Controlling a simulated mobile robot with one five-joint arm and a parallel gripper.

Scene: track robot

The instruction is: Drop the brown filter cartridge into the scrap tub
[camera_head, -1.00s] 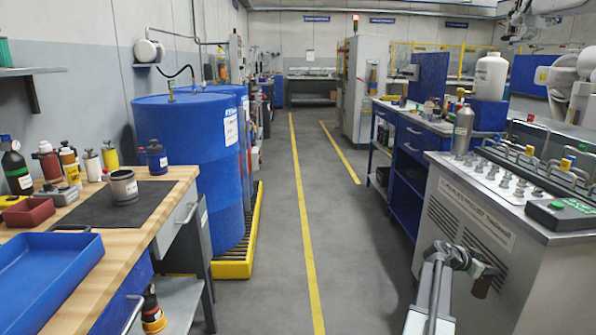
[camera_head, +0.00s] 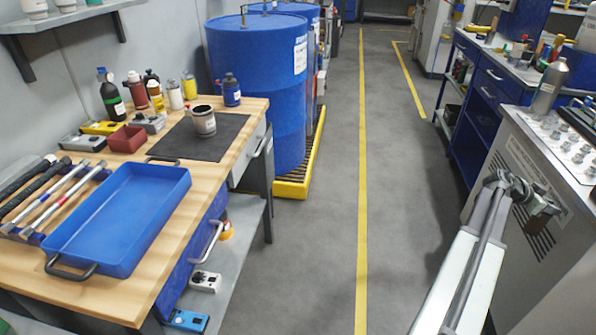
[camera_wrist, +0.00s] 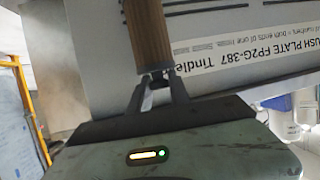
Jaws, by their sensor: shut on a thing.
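The brown filter cartridge (camera_wrist: 147,35) is a brown cylinder standing up from my fingertips at the top of the wrist view. My gripper (camera_wrist: 158,78) is shut on its lower end. No container is clearly labelled as the scrap tub.
The wooden bench (camera_head: 222,160) at the left carries a blue tray (camera_head: 120,215), hammers and several bottles. Blue drums (camera_head: 258,80) stand behind it on a yellow pallet. The grey cabinet (camera_head: 530,150) is close by my arm. The floor aisle (camera_head: 320,240) between is clear.

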